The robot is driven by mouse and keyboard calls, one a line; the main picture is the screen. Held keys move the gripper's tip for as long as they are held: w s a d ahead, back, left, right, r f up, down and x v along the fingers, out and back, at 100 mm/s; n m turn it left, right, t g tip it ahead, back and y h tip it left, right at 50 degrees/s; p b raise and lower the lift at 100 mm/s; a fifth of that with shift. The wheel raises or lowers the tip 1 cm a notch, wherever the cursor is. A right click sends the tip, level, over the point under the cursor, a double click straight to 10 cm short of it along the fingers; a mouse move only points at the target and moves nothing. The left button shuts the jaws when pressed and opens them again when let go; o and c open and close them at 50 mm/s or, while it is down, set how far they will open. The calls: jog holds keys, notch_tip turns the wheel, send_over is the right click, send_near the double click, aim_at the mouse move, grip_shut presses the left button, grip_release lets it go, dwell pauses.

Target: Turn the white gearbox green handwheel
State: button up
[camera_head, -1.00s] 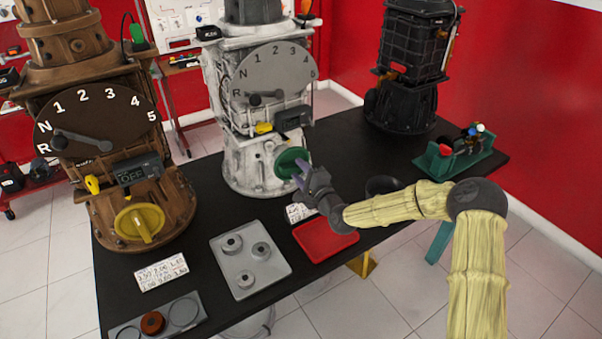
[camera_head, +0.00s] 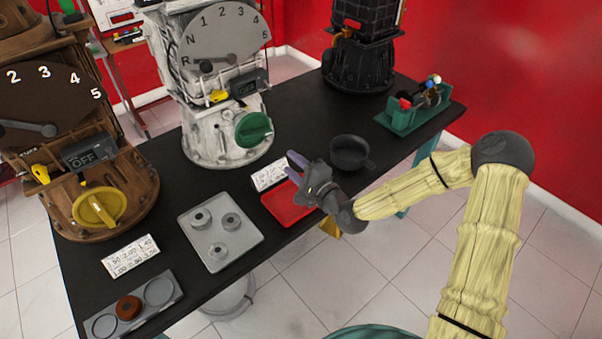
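The white gearbox (camera_head: 207,105) stands on the black table at the middle left, with a numbered grey dial (camera_head: 225,32) on its upper front. Its green handwheel (camera_head: 254,130) sits low on its front right side and is in full view. My gripper (camera_head: 292,168) is in front of the handwheel, below and to the right of it, apart from it and above the red tray. Its purple fingers look apart with nothing between them.
A red tray (camera_head: 283,216) lies under my gripper, and a black bowl (camera_head: 349,148) stands behind it. A grey tray (camera_head: 248,240) with several round parts lies left. A brown gearbox with a yellow handwheel (camera_head: 99,208) stands far left. A black gearbox (camera_head: 358,62) and green stand (camera_head: 400,120) are at the back right.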

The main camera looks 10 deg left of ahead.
jog(key=v, duration=0.3)
dwell(0.5)
